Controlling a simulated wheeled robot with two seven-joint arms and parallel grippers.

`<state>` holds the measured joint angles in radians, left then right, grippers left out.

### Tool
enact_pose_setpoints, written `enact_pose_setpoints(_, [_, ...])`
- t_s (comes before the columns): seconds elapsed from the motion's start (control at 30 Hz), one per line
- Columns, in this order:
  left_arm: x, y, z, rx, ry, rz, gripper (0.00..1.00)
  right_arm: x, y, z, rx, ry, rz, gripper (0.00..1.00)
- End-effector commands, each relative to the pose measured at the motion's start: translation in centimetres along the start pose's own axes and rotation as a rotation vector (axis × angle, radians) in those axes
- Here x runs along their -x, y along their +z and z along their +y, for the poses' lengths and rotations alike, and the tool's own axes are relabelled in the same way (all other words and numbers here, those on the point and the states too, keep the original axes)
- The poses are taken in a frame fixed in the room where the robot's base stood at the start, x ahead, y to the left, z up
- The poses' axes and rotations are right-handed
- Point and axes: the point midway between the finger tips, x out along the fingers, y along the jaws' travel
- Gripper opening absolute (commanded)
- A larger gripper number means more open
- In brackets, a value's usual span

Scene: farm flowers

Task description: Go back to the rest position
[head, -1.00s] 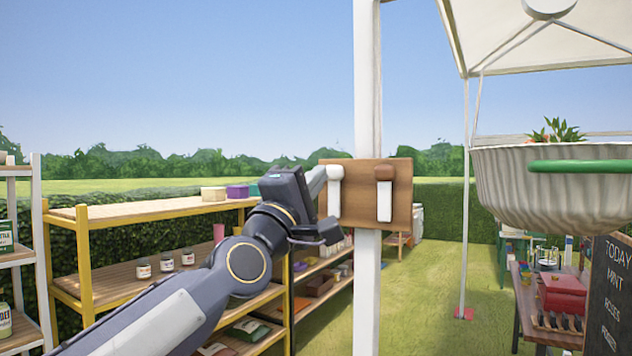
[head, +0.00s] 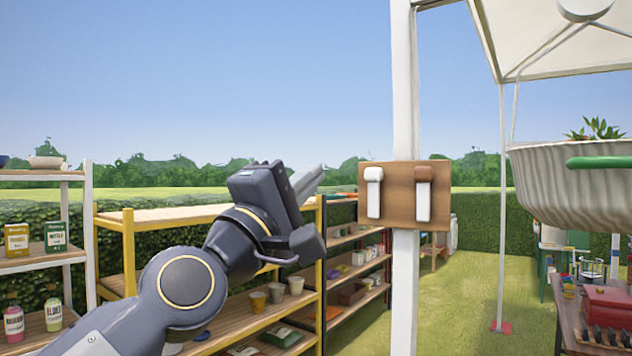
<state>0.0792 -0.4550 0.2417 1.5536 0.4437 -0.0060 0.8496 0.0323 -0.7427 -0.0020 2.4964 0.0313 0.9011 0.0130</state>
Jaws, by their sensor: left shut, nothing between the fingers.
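My left gripper (head: 308,181) is in the middle of the head view, at the end of my dark grey arm coming in from the lower left. It is shut and empty. It points right toward a wooden board (head: 403,202) on a white post, with a clear gap between them. The board carries a white-knobbed lever (head: 374,192) on the left and a brown-knobbed lever (head: 423,192) on the right. Both levers have their knobs at the top. My right gripper is not in view.
A yellow-framed shelf (head: 130,255) stands behind my left arm, and a white shelf (head: 88,235) with boxes and bottles is at the far left. A large ribbed hanging planter (head: 575,190) fills the right side. Open grass (head: 455,300) lies right of the white post (head: 405,280).

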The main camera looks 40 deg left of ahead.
Motion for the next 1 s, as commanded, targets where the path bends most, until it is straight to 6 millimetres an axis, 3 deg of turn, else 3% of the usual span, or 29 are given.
enact_pose_setpoints(0.47, [0.0,0.0,-0.1,-0.001,-0.002,-0.001,0.00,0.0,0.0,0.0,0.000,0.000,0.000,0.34])
enact_pose_setpoints(0.57, [0.3,0.3,-1.4,-0.033,-0.039,-0.016,0.00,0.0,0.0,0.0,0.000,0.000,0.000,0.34])
enact_pose_setpoints(0.67, [1.4,1.3,-5.3,-0.128,-0.143,-0.067,0.00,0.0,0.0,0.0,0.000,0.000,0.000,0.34])
enact_pose_setpoints(0.77, [3.9,2.6,-11.4,-0.270,-0.306,-0.160,0.00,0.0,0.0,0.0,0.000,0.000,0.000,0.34])
enact_pose_setpoints(0.87, [7.8,3.8,-18.1,-0.416,-0.481,-0.288,0.00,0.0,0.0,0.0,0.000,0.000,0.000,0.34])
enact_pose_setpoints(1.0, [14.6,5.3,-26.2,-0.583,-0.699,-0.497,0.00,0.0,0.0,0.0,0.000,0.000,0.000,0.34])
